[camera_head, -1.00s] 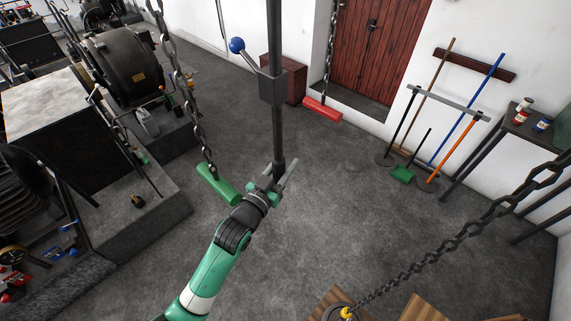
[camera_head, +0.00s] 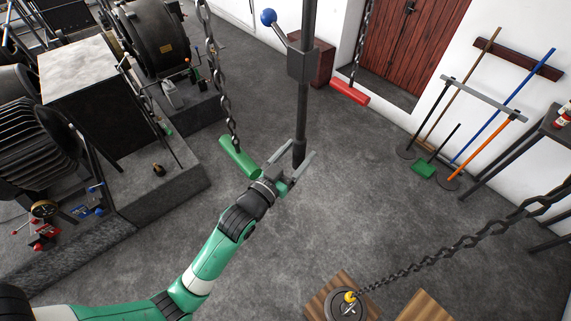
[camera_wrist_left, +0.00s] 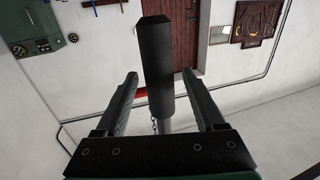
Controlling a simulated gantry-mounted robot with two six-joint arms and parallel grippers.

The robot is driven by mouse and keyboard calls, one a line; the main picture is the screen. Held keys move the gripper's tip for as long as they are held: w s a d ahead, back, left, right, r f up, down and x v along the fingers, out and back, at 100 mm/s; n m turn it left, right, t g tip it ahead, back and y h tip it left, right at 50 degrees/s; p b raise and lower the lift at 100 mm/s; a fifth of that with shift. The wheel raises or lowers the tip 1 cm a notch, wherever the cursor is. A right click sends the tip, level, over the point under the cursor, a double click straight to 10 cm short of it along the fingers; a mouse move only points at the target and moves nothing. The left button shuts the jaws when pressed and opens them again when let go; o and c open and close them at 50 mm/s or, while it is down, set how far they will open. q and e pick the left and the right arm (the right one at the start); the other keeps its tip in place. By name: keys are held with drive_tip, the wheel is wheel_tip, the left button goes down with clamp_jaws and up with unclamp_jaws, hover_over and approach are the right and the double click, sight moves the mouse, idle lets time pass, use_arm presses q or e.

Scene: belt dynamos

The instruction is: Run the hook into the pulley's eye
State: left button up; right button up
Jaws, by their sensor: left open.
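My left gripper (camera_head: 297,158) is open below the middle of the head view. The dark lower end of a vertical pole (camera_head: 299,130) appears between its fingers; I cannot tell whether they touch it. The left wrist view also shows the pole's blunt dark end (camera_wrist_left: 155,75) between the two apart fingers. A dark round disc (camera_head: 347,308), perhaps the pulley, lies on a wooden board at the bottom. A yellow piece (camera_head: 350,297), perhaps the hook or the eye, sits on it at the end of a chain (camera_head: 450,250). Whether they are joined is unclear. My right gripper is out of view.
A green bar (camera_head: 239,157) hangs on a chain left of my gripper, and a red bar (camera_head: 350,92) hangs farther back. A blue-knobbed lever (camera_head: 269,18) sticks out from the pole. Machines stand left; tools lean on the right wall. The middle floor is clear.

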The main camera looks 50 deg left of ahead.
use_arm(q)
drive_tip(key=v, duration=0.7)
drive_tip(key=shift+s, duration=0.4)
drive_tip(key=shift+d+r, duration=0.1)
idle(0.5)
